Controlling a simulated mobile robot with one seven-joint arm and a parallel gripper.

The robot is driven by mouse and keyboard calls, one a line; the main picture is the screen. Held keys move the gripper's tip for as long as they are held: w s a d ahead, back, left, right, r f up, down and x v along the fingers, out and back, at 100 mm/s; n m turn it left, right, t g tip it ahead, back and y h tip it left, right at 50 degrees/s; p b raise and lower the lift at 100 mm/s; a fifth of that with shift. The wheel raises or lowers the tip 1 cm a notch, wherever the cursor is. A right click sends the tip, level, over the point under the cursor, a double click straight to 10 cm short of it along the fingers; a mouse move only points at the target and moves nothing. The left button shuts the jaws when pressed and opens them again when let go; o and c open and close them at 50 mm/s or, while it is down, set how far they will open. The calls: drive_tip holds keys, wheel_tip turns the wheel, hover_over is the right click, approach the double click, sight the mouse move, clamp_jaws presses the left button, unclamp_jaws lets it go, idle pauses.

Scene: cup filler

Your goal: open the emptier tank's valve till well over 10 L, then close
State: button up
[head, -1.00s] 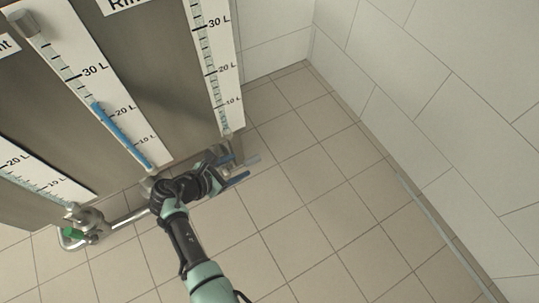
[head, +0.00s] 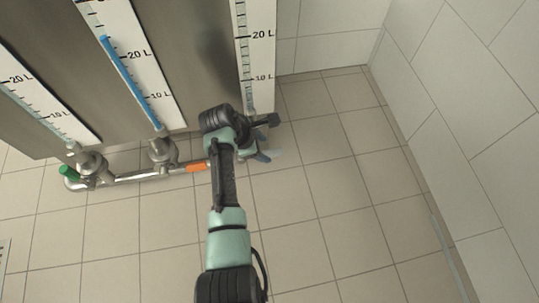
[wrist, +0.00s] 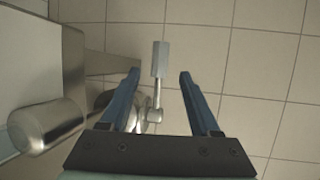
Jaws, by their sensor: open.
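The right gauge (head: 249,60) shows no blue column in the part in view, which includes its 10 L and 20 L marks. The middle gauge (head: 128,72) has a blue column reaching above 20 L. My gripper (wrist: 160,76) is open. Its two blue fingers stand on either side of a pale grey valve handle (wrist: 160,58), apart from it, with a metal stem and valve body below. In the head view my gripper (head: 262,152) is low beside the right gauge's foot, and my wrist hides most of that valve.
The left gauge (head: 45,112) shows no clear blue column. A green handle (head: 69,172) and an orange handle (head: 197,167) sit on the pipe (head: 132,178) under the tanks. A large metal cylinder (wrist: 48,125) is left of my fingers. Tiled floor (head: 330,190) is clear to the right.

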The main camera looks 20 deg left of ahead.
sight(270, 152)
drive_tip(key=shift+b+x, duration=1.55)
drive_tip(key=shift+x, duration=0.95)
clamp_jaws()
